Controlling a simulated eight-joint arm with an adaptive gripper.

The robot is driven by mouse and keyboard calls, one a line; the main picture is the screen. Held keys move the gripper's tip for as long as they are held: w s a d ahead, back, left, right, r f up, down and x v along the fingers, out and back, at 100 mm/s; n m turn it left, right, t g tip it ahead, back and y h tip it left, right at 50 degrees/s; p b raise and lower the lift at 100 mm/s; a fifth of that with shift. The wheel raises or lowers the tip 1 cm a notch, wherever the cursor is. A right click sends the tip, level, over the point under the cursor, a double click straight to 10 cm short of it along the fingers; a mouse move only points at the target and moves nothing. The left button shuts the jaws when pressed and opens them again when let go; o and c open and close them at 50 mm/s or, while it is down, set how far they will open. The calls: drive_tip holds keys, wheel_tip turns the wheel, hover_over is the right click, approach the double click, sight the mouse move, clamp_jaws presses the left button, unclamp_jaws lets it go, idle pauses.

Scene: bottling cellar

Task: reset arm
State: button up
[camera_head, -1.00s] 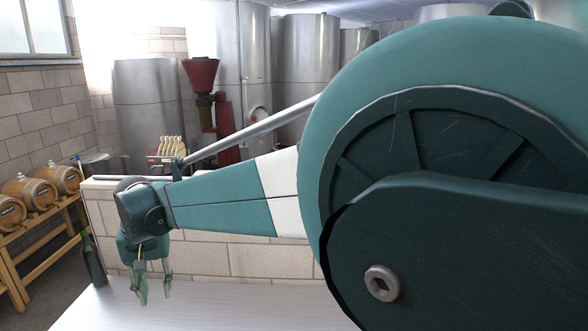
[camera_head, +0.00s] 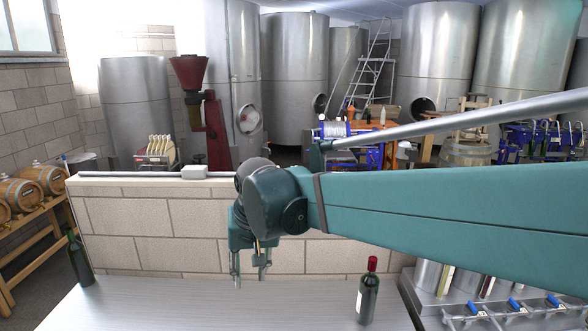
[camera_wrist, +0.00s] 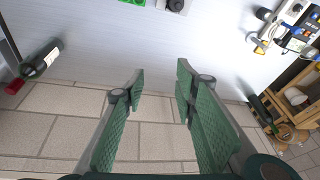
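My gripper (camera_head: 250,272) hangs pointing down over the pale worktop (camera_head: 220,305), near the brick wall. In the wrist view my gripper (camera_wrist: 160,76) has its two green padded fingers spread apart, with nothing between them. A dark bottle with a red cap (camera_head: 368,293) stands upright on the worktop to the right of my gripper. It also shows at the left of the wrist view (camera_wrist: 42,62). A second dark green bottle (camera_head: 79,260) stands at the worktop's left end, well away from my gripper.
A low brick wall (camera_head: 150,225) runs behind the worktop, with a grey box (camera_head: 194,172) on its ledge. Wooden barrels (camera_head: 47,179) lie on a rack at the left. Steel tanks (camera_head: 296,75) stand behind. In the wrist view, a green object (camera_wrist: 134,2) shows at the top edge.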

drive_tip(key=s+d+f+m+t+b, duration=0.1)
drive_tip(key=s+d, duration=0.2)
drive_tip(key=d, duration=0.6)
drive_tip(key=s+d+f+t+b, duration=0.15)
drive_tip(key=s+d, duration=0.25)
drive_tip(key=d, duration=0.6)
drive_tip(key=s+d+f+h+b, duration=0.1)
drive_tip(key=s+d+f, duration=0.3)
drive_tip(key=d, duration=0.3)
drive_tip(key=s+d+f+m+t+b, duration=0.1)
drive_tip(key=s+d+f, duration=0.4)
drive_tip(key=s+d, duration=0.2)
drive_tip(key=shift+h, duration=0.4)
drive_tip(key=shift+t, duration=0.25)
drive_tip(key=shift+f, duration=0.1)
wheel_tip(320, 180, down, 16)
drive_tip(key=b, duration=1.6)
drive_tip(key=shift+c, duration=1.2)
drive_tip(key=shift+d, duration=0.15)
